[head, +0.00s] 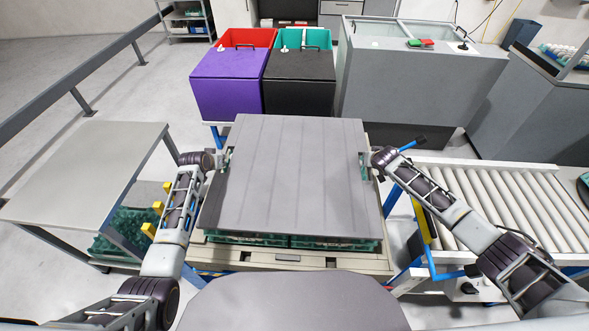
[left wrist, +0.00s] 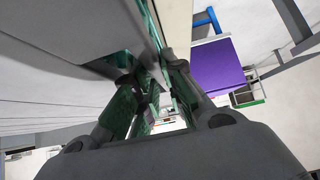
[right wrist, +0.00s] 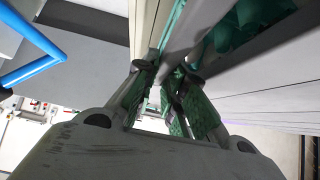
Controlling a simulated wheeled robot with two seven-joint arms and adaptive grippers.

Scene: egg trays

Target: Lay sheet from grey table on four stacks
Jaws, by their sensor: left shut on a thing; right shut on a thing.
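The large grey sheet (head: 290,175) is over the green egg-tray stacks (head: 248,239), level and covering most of them. Only their front edges show below it; whether the sheet rests on them or hangs just above I cannot tell. My left gripper (head: 227,160) is shut on the sheet's left edge, and the sheet also fills the left of the left wrist view (left wrist: 60,110). My right gripper (head: 366,166) is shut on the sheet's right edge, and the sheet also shows in the right wrist view (right wrist: 265,105). The grey table (head: 90,165) at the left has a bare top.
The stacks stand on a pale base (head: 285,256). A roller conveyor (head: 500,200) is at the right. Behind are a purple bin (head: 228,85), a black bin (head: 300,80) and a grey cabinet (head: 420,85). A rail (head: 80,75) runs along the left.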

